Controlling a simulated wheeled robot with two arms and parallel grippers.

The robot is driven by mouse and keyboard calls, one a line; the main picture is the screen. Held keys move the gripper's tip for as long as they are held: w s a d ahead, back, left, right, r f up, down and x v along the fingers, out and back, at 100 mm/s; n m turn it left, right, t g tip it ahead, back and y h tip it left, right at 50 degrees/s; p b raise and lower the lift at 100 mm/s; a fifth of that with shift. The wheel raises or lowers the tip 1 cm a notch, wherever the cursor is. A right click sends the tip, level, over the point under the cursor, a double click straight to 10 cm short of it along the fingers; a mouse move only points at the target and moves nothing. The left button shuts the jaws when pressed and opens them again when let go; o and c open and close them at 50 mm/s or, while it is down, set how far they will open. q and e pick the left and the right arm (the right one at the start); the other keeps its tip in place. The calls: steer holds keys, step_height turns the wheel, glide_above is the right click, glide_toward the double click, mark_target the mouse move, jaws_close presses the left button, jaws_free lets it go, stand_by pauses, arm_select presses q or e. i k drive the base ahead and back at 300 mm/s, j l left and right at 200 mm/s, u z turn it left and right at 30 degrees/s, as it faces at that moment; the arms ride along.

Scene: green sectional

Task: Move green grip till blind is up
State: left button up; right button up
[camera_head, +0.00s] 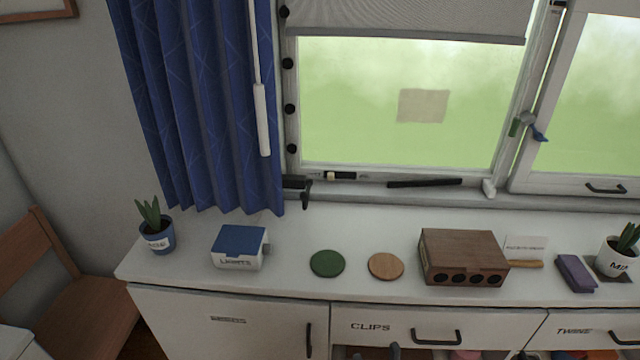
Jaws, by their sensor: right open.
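A small green grip (516,127) is on the window frame right of the middle pane, beside a grey fitting. My left gripper is not in view.
The white counter (200,285) holds a lights box (239,248), green disc (327,263), wooden disc (385,266), wooden box (463,258), purple block (576,273) and potted plants (156,232). A blue curtain (205,110) hangs left. A black bar (425,183) lies on the sill.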

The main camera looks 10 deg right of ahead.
mark_target(513, 131)
steer(key=z, duration=1.4)
steer(key=i+l+z, duration=0.1)
steer(key=i+l, duration=0.05)
steer(key=l, duration=0.05)
